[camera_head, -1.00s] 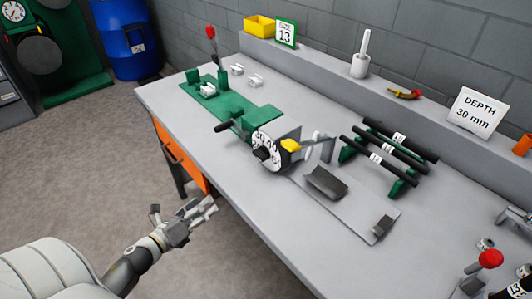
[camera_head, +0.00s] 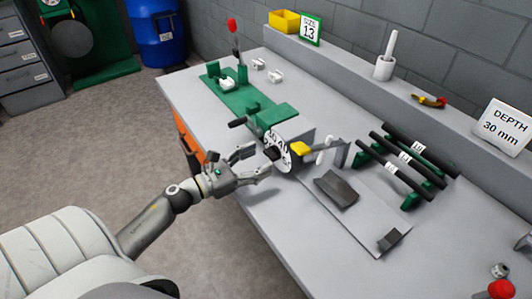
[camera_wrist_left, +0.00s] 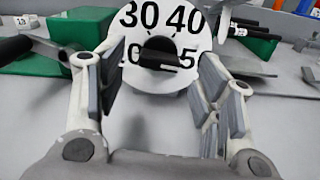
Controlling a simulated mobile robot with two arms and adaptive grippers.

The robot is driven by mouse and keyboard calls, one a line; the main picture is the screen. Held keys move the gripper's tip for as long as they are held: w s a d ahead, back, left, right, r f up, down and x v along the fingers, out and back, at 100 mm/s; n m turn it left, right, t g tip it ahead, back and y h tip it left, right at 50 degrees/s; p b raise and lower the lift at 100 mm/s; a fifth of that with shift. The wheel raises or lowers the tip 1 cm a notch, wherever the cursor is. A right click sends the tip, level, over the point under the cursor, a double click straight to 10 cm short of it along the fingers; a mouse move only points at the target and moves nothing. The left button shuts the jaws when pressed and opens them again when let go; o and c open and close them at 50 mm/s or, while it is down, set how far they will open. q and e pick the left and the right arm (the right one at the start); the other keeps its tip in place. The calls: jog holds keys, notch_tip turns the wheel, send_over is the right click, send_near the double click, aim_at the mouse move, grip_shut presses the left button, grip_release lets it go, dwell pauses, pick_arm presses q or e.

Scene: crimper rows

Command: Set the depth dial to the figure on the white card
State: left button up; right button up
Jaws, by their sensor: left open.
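The depth dial (camera_head: 279,147) is a white disc with black figures and a dark knob on the green-based machine. In the left wrist view the dial (camera_wrist_left: 131,45) shows 30 and 40 at the top, with 20 and 50 partly hidden lower down. Its dark bar-shaped knob (camera_wrist_left: 160,52) lies between my fingers, apart from them as far as I can tell. My left gripper (camera_head: 263,161) is open in front of the dial. The white card (camera_head: 505,126) on the back ledge reads DEPTH 30 mm. My right gripper is not in view.
A black-handled crank (camera_head: 238,122) sticks out left of the dial. A rack of black rods (camera_head: 408,160) stands to the right. A red ball knob (camera_head: 502,289) is at the lower right. The bench front is clear.

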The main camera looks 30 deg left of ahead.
aim_at(267, 156)
pick_arm(q)
jog(key=x, duration=0.2)
jog(key=shift+w+d+r, duration=0.1)
jog(key=shift+w, duration=0.25)
jog(key=shift+w+d, duration=0.15)
jog(key=shift+w, duration=0.15)
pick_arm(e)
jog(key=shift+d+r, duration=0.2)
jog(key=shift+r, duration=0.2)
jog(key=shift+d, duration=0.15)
pick_arm(q)
jog(key=c, duration=1)
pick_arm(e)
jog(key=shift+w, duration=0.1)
